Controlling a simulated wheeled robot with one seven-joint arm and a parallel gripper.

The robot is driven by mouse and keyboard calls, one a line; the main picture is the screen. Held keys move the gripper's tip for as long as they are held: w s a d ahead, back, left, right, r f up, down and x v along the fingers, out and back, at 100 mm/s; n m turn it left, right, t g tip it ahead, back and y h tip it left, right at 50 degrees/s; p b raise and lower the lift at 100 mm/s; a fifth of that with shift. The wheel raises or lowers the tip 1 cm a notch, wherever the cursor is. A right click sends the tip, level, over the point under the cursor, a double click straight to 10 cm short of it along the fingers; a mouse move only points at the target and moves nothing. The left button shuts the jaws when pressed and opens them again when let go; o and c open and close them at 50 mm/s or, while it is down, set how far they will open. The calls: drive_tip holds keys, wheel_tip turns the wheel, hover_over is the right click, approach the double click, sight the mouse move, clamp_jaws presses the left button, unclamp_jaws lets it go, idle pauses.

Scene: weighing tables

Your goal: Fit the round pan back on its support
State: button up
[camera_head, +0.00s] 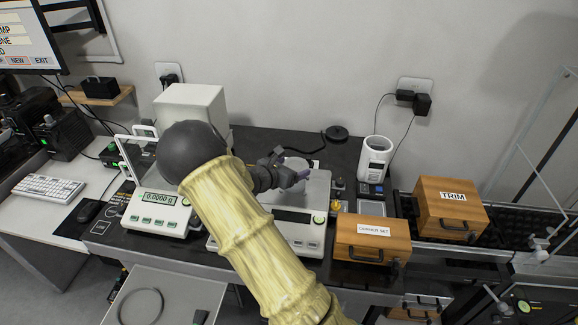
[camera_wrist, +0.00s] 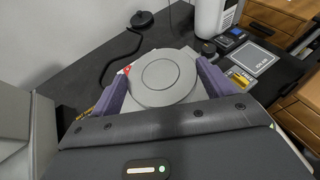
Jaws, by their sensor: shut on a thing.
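The round pan (camera_wrist: 163,77) is a flat light-grey disc with a ring line on its face. My gripper (camera_wrist: 163,84) is shut on it, with one purple finger at each side edge. In the head view the pan (camera_head: 297,163) shows just beyond my gripper (camera_head: 290,177), over the back part of the middle balance (camera_head: 315,205). My arm covers the left part of this balance. The pan's support is hidden under the pan, and I cannot tell whether they touch.
A balance (camera_head: 158,212) reading 0.0000 g stands left, with a white box (camera_head: 192,104) behind it. A white cylindrical device (camera_head: 375,158) stands right of the middle balance. Wooden boxes marked CORNER SET (camera_head: 372,245) and TRIM (camera_head: 450,215) stand farther right. A black puck (camera_wrist: 142,19) with a cable lies behind.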

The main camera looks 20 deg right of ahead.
drive_tip(key=shift+w+f+b, duration=0.15)
drive_tip(key=shift+f+b, duration=0.6)
drive_tip(key=shift+f, duration=0.35)
drive_tip(key=shift+d+f+b, duration=0.15)
drive_tip(key=shift+f+b, duration=0.3)
drive_tip(key=shift+f, duration=0.25)
drive_tip(key=shift+f+b, duration=0.45)
drive_tip(key=shift+f, duration=0.3)
drive_tip(key=shift+a, duration=0.25)
drive_tip(key=shift+d, duration=0.15)
drive_tip(key=shift+f+b, duration=0.6)
drive_tip(key=shift+b, duration=0.35)
drive_tip(key=o, duration=1)
